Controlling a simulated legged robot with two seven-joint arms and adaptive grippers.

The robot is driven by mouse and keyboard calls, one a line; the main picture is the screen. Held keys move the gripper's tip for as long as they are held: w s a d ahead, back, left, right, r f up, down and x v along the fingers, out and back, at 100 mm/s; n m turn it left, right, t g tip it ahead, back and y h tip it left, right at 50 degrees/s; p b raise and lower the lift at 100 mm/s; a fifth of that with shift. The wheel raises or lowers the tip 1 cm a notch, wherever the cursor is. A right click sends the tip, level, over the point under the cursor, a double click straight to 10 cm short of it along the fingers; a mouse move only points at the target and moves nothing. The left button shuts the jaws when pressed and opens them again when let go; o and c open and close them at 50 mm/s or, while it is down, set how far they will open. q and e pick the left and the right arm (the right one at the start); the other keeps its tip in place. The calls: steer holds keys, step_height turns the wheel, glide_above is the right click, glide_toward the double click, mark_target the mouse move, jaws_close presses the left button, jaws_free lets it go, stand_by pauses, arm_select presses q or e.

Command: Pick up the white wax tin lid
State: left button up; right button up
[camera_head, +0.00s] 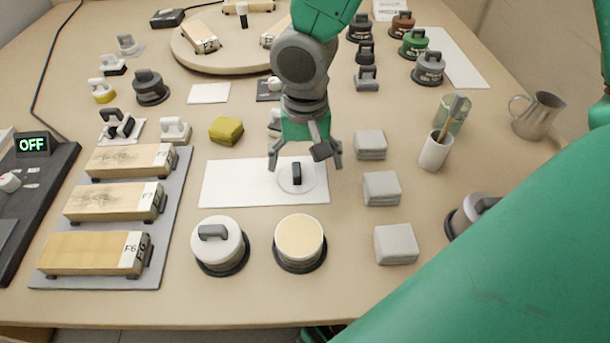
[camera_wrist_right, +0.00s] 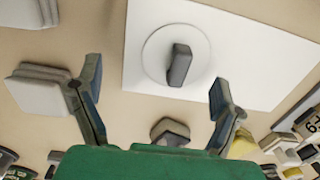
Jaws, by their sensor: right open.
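The white wax tin lid (camera_head: 296,174) is a flat white disc with a dark upright handle. It lies on a white sheet (camera_head: 232,184) in the middle of the bench. In the right wrist view the lid (camera_wrist_right: 178,62) lies ahead of the fingertips, its handle turned slightly. My right gripper (camera_head: 305,162) is open and empty, with its fingers spread over the far part of the sheet around the lid's place. In the right wrist view my right gripper (camera_wrist_right: 157,80) shows a clear gap between its fingers. My left gripper is not in view.
An open tin with a cream top (camera_head: 299,239) and a white-lidded tin (camera_head: 217,243) stand in front of the sheet. Several grey blocks (camera_head: 381,188) line its right side. A yellow block (camera_head: 226,131) lies behind it. A brush cup (camera_head: 435,152) stands farther right.

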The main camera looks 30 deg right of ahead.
mark_target(290, 180)
steer(key=a, duration=0.1)
steer(key=a+f, duration=0.1)
steer(key=a, duration=0.1)
steer(key=shift+a, duration=0.2)
steer(key=shift+c, duration=0.8)
steer(key=shift+d+f, duration=0.15)
steer(key=shift+d, duration=0.75)
steer(key=c, duration=1)
steer(key=shift+s+d+f, duration=0.1)
steer(key=shift+d, duration=0.25)
steer(key=shift+c, duration=0.6)
steer(key=shift+a, duration=0.8)
steer(key=shift+c, duration=0.7)
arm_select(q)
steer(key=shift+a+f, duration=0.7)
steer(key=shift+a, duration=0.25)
arm_select(e)
steer(key=shift+d, duration=0.1)
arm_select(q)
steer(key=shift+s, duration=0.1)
arm_select(e)
steer(key=shift+d, duration=0.15)
steer(key=shift+c, duration=0.6)
